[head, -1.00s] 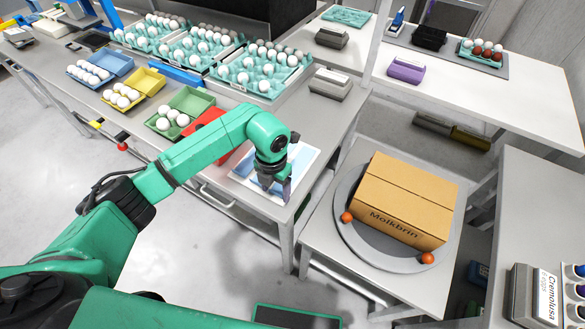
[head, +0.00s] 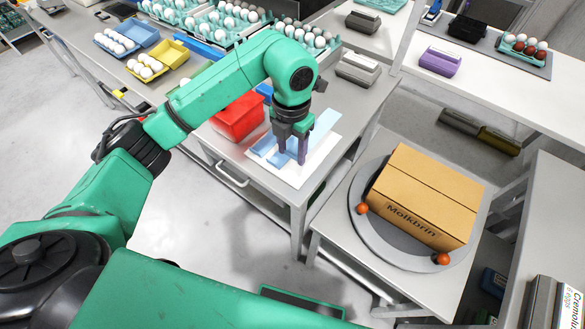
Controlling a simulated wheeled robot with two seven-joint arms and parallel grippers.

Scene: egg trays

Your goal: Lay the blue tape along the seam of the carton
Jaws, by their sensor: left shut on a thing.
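The closed brown carton (head: 425,196), marked "Molkbrin", sits on a grey round turntable (head: 372,238); its lengthwise top seam shows no blue tape. Pale blue tape strips (head: 262,146) show at a white sheet (head: 296,181) on the table left of the carton. My left gripper (head: 292,158) points down over this sheet, shut on a blue tape strip. The fingers partly hide the strip, and I cannot tell whether it is clear of the sheet. My right gripper is not in view.
Two orange balls (head: 362,208) (head: 441,258) sit at the turntable's edge. A red box (head: 238,117) stands left of the sheet. Egg trays and a grey box (head: 358,68) stand behind. A floor gap separates the sheet's table from the carton's table.

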